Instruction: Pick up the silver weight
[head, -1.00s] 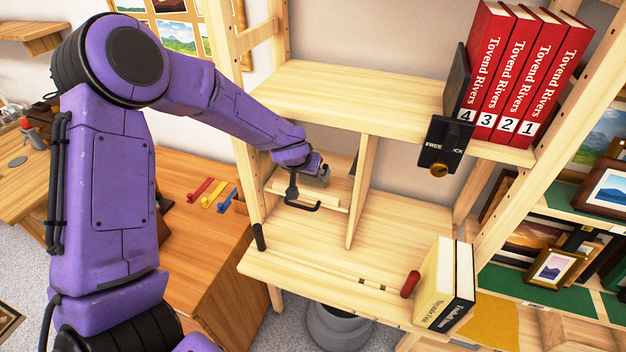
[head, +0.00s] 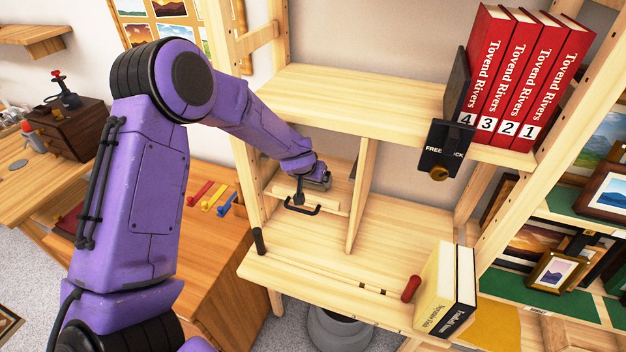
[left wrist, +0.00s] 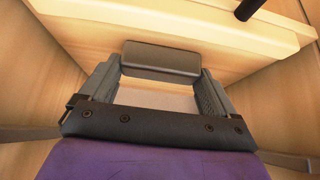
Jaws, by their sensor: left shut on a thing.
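The silver weight (left wrist: 160,62) is a grey block with rounded edges, seen between my fingers in the left wrist view. In the head view a small grey shape (head: 318,181), the weight or my fingers, shows at the end of my left arm inside the lower left shelf compartment. My left gripper (left wrist: 158,78) is shut on the weight, with one finger at each end of it. I cannot tell whether the weight touches the wood. My right gripper is out of view.
A wooden divider (head: 361,195) stands right of the gripper, and the upper shelf (head: 340,100) is above it. Red books (head: 510,80) and a black lock plate (head: 447,148) are at the upper right. A red-ended rod (head: 385,291) and pale books (head: 445,290) sit along the lower shelf's front.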

